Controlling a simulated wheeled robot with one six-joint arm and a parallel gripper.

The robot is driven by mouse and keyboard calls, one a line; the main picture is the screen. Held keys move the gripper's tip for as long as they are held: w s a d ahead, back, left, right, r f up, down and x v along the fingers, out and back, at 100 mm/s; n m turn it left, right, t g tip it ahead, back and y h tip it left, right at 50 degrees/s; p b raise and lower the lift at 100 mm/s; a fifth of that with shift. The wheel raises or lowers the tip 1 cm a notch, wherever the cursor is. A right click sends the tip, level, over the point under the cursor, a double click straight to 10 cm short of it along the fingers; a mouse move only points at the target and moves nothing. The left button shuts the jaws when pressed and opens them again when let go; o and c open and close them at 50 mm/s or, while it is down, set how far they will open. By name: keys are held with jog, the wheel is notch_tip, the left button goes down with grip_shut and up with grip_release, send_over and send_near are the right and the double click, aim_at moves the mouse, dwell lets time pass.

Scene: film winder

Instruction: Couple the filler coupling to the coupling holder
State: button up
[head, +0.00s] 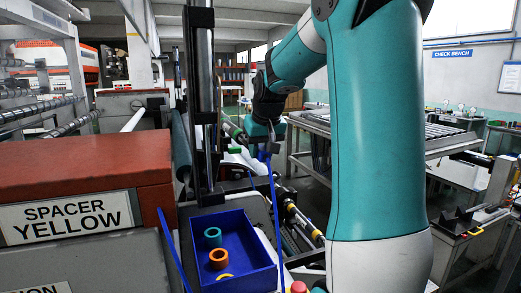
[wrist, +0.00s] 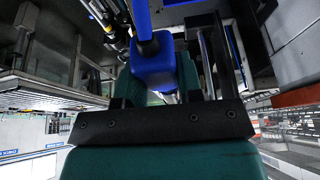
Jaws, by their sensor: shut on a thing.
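The filler coupling appears to be the blue block (wrist: 152,64) with a blue hose (wrist: 142,20), in the middle of the wrist view. My gripper (wrist: 154,82) is shut on it. In the head view my gripper (head: 264,142) is at the centre, beside the dark upright post, and the blue hose (head: 277,215) hangs down from it. The coupling is small and partly hidden there. A grey-green cylindrical fitting (head: 234,132) is just left of my gripper. I cannot tell whether it is the coupling holder, or whether the coupling touches it.
A dark upright post (head: 203,100) stands close left of my gripper. A blue tray (head: 232,250) below holds a teal ring (head: 213,236) and an orange ring (head: 219,258). A red-topped cabinet (head: 85,165) labelled SPACER YELLOW is at left. A roller bench (head: 400,135) stands right.

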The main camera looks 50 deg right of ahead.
aim_at(262, 154)
jog(key=shift+s+a, duration=0.15)
jog(key=shift+s, duration=0.1)
jog(key=shift+s+a+b, duration=0.35)
jog(key=shift+s+a, duration=0.15)
jog(key=shift+s, duration=0.3)
dwell(0.9)
